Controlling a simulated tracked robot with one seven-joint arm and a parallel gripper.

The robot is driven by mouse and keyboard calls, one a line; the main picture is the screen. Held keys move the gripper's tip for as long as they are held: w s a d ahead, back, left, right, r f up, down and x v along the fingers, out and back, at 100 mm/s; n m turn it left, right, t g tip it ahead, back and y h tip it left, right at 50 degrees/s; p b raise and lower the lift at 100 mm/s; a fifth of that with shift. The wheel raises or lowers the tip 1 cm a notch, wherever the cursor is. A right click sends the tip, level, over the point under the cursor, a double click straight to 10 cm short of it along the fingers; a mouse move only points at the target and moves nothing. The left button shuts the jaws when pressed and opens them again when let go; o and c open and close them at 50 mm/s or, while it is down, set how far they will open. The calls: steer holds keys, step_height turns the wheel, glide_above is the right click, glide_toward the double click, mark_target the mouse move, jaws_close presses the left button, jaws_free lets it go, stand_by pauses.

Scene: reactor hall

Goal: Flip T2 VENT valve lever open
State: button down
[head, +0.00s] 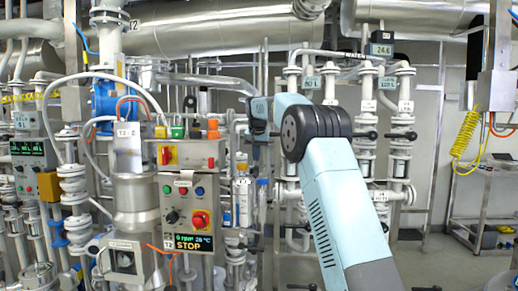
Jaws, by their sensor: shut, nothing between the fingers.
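I cannot pick out the T2 VENT valve lever for certain in the head view; its label is not readable here. A T2 tag (134,25) sits on the large horizontal steel vessel at the top. A control box (189,214) with buttons, a red knob and a display reading STOP also carries a T2 tag. My arm rises from the bottom right to a dark elbow joint, then reaches away to the left, toward the pipework right of the control box. Its far end is hidden or too small to make out, and I do not see the fingers.
Dense pipes and a steel vessel (135,205) stand left of my arm. Valve columns with black handles (400,136) stand behind and right of it. A coiled yellow hose (466,134) hangs at the right above a steel trolley (478,190).

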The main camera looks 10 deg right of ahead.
steer(key=x, duration=0.7)
steer(key=shift+s+a, duration=0.3)
steer(key=shift+a, duration=0.1)
steer(key=f, duration=0.3)
steer(key=shift+s+a+f, duration=0.25)
steer(key=shift+s+f, duration=0.05)
steer(key=shift+f, duration=0.1)
steer(key=s+f+v, duration=0.1)
steer(key=s+v, duration=0.1)
steer(key=v, duration=1.1)
steer(key=shift+s+a, duration=0.2)
steer(key=shift+s, duration=0.3)
